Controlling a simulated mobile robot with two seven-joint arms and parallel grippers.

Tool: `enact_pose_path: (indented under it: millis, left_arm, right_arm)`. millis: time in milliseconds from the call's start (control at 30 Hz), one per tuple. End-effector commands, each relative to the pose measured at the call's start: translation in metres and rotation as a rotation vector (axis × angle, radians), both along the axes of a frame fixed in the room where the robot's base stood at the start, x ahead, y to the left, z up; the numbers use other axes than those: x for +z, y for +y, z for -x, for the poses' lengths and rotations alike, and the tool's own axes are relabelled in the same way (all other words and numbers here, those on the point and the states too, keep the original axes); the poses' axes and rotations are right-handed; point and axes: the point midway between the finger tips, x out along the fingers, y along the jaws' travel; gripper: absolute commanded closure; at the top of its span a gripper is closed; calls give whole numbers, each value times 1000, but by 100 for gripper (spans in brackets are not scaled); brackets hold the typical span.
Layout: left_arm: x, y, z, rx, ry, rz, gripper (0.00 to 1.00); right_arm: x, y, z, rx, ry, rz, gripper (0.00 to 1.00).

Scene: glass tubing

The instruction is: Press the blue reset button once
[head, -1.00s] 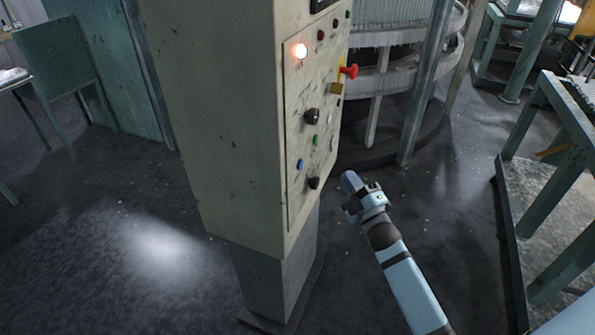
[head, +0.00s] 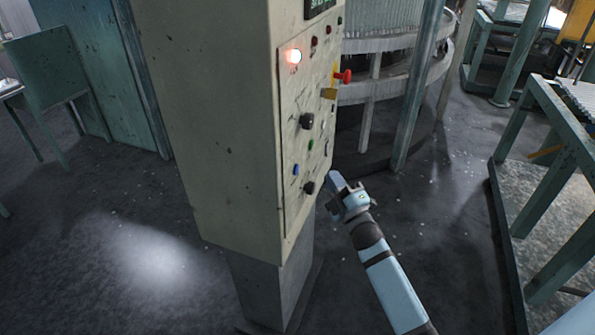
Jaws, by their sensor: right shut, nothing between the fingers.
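The blue reset button (head: 295,170) is a small blue disc low on the left of the control panel (head: 290,206), which is on the side face of a tall beige cabinet (head: 222,140). A black knob (head: 309,187) sits just below and right of it. My right gripper (head: 333,180) is shut and empty. In the picture it lies right of the blue button and the black knob, close to the panel's lower right edge. I cannot tell whether it touches the panel. My left gripper is out of view.
The panel also has a lit lamp (head: 293,56), a red knob on a yellow base (head: 344,76), another black knob (head: 307,121) and a small green button (head: 310,145). A green post (head: 419,85) stands behind. A green-legged table (head: 543,195) is at the right. Open floor lies between.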

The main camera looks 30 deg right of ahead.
Motion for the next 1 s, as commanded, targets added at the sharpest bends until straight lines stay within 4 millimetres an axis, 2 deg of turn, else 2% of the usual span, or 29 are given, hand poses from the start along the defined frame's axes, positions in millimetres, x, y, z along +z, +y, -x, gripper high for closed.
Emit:
enact_pose_path:
  millis: [200,400,1000]
  left_arm:
    - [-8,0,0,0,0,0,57]
    - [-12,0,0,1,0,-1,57]
    - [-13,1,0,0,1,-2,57]
  right_arm:
    - [-1,20,-24,0,-2,0,100]
    - [-1,31,-37,0,0,-1,100]
    - [0,35,-41,0,0,0,100]
